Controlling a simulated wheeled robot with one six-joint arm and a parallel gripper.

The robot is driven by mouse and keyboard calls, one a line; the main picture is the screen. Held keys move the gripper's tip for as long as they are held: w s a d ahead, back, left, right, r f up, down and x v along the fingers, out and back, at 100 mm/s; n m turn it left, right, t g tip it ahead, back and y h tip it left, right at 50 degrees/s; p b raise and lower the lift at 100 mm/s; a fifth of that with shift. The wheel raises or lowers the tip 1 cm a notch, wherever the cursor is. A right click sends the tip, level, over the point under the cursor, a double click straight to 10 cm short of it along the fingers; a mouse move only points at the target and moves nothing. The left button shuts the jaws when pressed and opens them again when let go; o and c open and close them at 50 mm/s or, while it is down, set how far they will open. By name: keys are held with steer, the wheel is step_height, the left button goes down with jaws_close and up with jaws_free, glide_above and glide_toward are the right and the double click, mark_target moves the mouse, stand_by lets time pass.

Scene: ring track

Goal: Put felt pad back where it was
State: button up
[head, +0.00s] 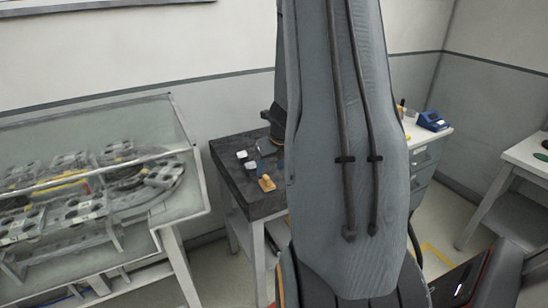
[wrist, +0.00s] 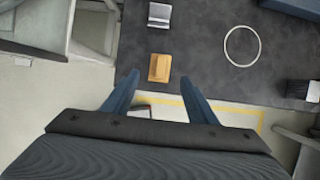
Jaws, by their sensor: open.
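I cannot identify a felt pad for certain. A small dark green disc (head: 546,144) shows at the right edge of the head view, on a white table; it is too small to tell what it is. In the wrist view a thin white ring outline (wrist: 242,46) lies on the dark tabletop (wrist: 204,62), with bare surface inside it. My gripper (wrist: 160,78) is open, its two blue fingers apart with nothing held between them. It is near the tabletop's front edge, below a tan block (wrist: 160,67) in the picture.
A metal-grey block (wrist: 159,15) lies beyond the tan block. A dark object with a pale face (wrist: 303,92) is at the tabletop's right. A glass-covered case (head: 90,180) stands left of the dark table.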

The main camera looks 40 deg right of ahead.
steer(key=s+a+r+n, duration=0.1)
steer(key=a+r+n, duration=0.2)
steer(key=a+n, duration=0.3)
steer(key=s+a+r+n+y, duration=0.1)
steer(key=a+r+n, duration=0.1)
steer(key=a+n, duration=0.35)
steer(key=s+a+r+n, duration=0.1)
steer(key=a+r+n, duration=0.2)
steer(key=a+n, duration=0.25)
steer(key=s+a+r+n+g, duration=0.1)
steer(key=s+a+n, duration=0.3)
steer(key=a+n, duration=0.3)
steer(key=s+a+r+n+g, duration=0.1)
steer(key=s+a+n, duration=0.4)
steer(key=n, duration=0.9)
steer(key=a, duration=0.2)
steer(key=shift+s+a+n+p, duration=0.3)
steer(key=shift+n+p, duration=0.1)
step_height(320, 180, down, 8)
steer(key=g+b, duration=0.1)
steer(key=b, duration=0.5)
steer(key=shift+r+b, duration=0.15)
steer(key=shift+b, duration=0.25)
